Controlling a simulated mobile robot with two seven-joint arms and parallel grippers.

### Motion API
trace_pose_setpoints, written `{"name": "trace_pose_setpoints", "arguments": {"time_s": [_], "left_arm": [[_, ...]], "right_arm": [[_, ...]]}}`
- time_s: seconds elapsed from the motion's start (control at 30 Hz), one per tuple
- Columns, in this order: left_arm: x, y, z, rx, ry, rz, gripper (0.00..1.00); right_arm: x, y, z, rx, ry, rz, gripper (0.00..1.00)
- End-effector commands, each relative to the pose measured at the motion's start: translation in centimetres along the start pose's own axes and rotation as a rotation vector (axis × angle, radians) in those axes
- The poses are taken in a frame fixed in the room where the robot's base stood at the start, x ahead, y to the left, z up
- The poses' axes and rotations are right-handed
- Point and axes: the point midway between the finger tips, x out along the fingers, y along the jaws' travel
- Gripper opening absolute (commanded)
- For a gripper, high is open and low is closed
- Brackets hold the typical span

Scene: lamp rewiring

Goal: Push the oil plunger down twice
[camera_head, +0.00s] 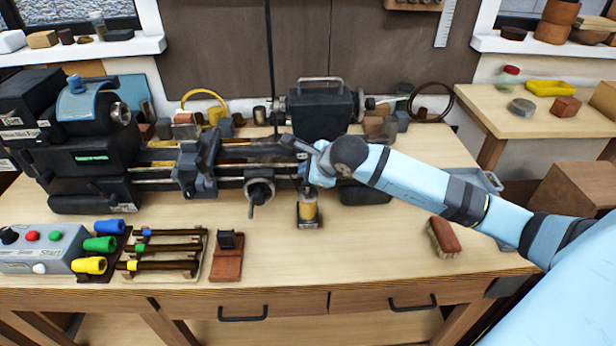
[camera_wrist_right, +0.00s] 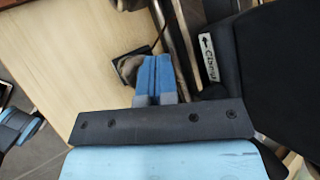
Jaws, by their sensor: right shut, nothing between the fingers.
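The oil dispenser (camera_head: 307,212), a small yellowish container on a dark square base, stands upright on the bench in front of the lathe. Part of the dispenser (camera_wrist_right: 129,68) shows just beside and beyond the fingertips. I cannot tell whether the fingers touch the plunger.
The lathe (camera_head: 95,155) runs along the back, close behind the dispenser, with a handwheel (camera_head: 259,189) to its left. A red-brown stand (camera_head: 227,262), a rack of tools (camera_head: 165,250) and a control box (camera_head: 40,250) are further left. A brush (camera_head: 443,237) lies right. The bench front is clear.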

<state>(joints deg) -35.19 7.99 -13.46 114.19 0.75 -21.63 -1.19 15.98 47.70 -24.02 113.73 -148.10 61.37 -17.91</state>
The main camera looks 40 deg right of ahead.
Motion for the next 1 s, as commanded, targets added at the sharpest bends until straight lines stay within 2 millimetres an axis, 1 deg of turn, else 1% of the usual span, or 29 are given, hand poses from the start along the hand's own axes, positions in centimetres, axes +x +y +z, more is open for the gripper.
{"name": "trace_pose_setpoints", "arguments": {"time_s": [0.2,0.67,1.0], "left_arm": [[-0.2,0.0,-0.2,0.0,0.0,0.0,0.43],[-0.3,0.0,-0.4,0.0,0.001,0.0,0.43],[-0.9,0.0,-1.4,0.0,0.001,0.0,0.43]], "right_arm": [[-0.9,-0.7,0.7,-0.001,-0.001,-0.002,0.0],[-1.3,-1.0,1.0,-0.001,-0.001,-0.002,0.0],[-3.6,-2.7,2.6,-0.002,-0.002,-0.003,0.0]]}}
